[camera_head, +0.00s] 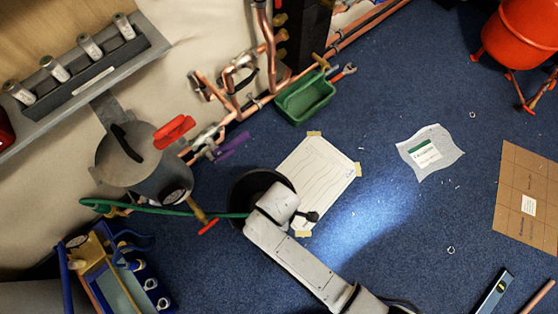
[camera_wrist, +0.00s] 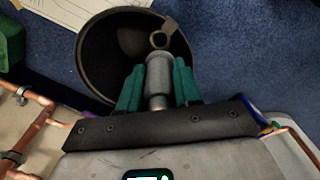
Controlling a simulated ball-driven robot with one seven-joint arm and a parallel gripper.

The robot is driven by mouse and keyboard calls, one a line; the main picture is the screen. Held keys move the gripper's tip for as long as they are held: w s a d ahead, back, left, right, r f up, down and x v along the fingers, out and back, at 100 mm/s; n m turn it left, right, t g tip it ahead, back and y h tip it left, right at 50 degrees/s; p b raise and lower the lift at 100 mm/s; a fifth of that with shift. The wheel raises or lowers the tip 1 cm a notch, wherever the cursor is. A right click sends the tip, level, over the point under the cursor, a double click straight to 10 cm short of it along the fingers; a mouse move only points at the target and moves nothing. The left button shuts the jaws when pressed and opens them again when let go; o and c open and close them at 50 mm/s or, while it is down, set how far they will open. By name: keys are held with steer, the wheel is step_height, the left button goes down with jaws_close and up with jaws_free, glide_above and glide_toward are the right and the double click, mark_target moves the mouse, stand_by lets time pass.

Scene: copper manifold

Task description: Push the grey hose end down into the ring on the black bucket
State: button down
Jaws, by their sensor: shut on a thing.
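The black bucket (camera_wrist: 95,52) opens below my gripper in the wrist view; its rim (camera_head: 237,187) shows around my arm in the head view. A small ring (camera_wrist: 159,39) on a bracket sits at the bucket's rim. My gripper (camera_wrist: 158,68) has its teal fingers shut on the grey hose end (camera_wrist: 158,77). In the wrist view the hose end's tip lies just short of the ring and overlaps its lower edge; I cannot tell whether it touches or enters. In the head view my arm hides the gripper, hose end and ring.
A green hose (camera_head: 150,208) runs from the grey tank (camera_head: 135,160) to the bucket. Paper drawing (camera_head: 318,180) lies taped beside the bucket. Copper pipes (camera_head: 240,95) and a green box (camera_head: 305,97) stand behind. A blue tool caddy (camera_head: 105,270) is at left.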

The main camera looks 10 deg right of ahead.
steer(key=shift+f+b, duration=1)
steer(key=shift+f, duration=1.15)
steer(key=shift+f, duration=0.25)
steer(key=shift+f+b, duration=1)
steer(key=shift+f, duration=0.1)
steer(key=shift+f, duration=0.8)
steer(key=c, duration=0.7)
jaws_free()
step_height(320, 180, up, 11)
steer(key=p, duration=0.4)
steer(key=shift+f+p, duration=0.1)
steer(key=shift+p, duration=0.25)
